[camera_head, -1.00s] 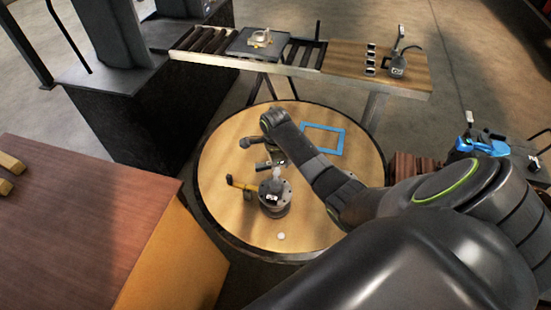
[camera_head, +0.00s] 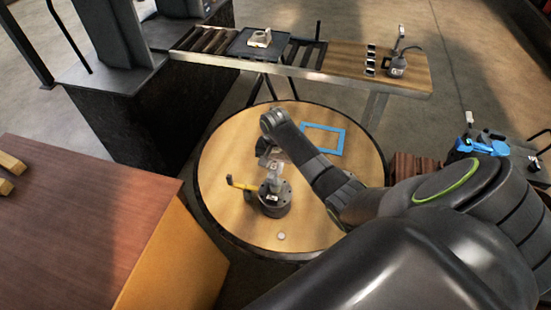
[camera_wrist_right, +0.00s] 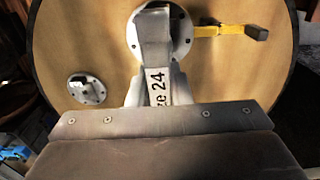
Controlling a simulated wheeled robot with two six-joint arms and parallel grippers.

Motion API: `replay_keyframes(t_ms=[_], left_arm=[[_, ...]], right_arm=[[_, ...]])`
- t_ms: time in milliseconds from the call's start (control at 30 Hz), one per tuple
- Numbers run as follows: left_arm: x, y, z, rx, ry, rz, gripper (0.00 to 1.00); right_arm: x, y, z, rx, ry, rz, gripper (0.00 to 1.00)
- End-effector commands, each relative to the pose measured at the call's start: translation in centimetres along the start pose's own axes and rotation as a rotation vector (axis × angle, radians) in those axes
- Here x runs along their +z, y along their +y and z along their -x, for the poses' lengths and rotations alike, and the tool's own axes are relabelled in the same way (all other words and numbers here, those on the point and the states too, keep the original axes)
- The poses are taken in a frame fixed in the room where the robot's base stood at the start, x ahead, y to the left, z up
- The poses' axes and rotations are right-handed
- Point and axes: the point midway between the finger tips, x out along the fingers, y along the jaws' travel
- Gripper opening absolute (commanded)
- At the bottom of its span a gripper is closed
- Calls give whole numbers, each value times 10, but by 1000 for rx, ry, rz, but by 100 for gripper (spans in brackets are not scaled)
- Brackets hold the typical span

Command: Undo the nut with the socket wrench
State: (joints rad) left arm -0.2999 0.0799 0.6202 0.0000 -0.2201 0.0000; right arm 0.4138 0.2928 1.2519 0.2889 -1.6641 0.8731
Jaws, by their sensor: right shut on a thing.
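A dark round fixture (camera_head: 274,207) stands on the round wooden table. In the right wrist view its grey flange (camera_wrist_right: 183,35) has bolt holes around the rim. My right gripper (camera_head: 271,165) is above it, shut on a grey socket wrench (camera_head: 274,178). The wrench (camera_wrist_right: 158,88), with lettering ending in "24", points down at the middle of the flange. The nut is hidden behind the wrench, and I cannot tell whether the socket is seated on it. My left gripper is out of view.
A yellow lever (camera_head: 241,184) with a dark end sticks out beside the fixture. A small pale disc (camera_head: 281,236) and a blue frame (camera_head: 323,139) lie on the round table (camera_head: 222,155). A roller conveyor with a dark tray (camera_head: 243,50) stands behind. A brown table (camera_head: 85,220) is at left.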

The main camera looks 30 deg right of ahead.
Motion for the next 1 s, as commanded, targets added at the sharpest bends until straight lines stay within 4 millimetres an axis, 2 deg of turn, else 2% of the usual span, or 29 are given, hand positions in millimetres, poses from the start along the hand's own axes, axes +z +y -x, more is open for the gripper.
replay_keyframes(t_ms=[467, 700, 733, 867, 1000], left_arm=[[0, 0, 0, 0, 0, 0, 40], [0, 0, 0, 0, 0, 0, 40], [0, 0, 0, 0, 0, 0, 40], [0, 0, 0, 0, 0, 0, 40], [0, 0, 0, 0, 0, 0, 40]], right_arm=[[0, -1, 1, -2, 1, 551, 0], [0, -1, 1, -2, 1, 541, 0], [0, -1, 2, -2, 1, 541, 17], [0, -1, 2, -2, 1, 540, 0], [0, -1, 1, -2, 1, 539, 0]])
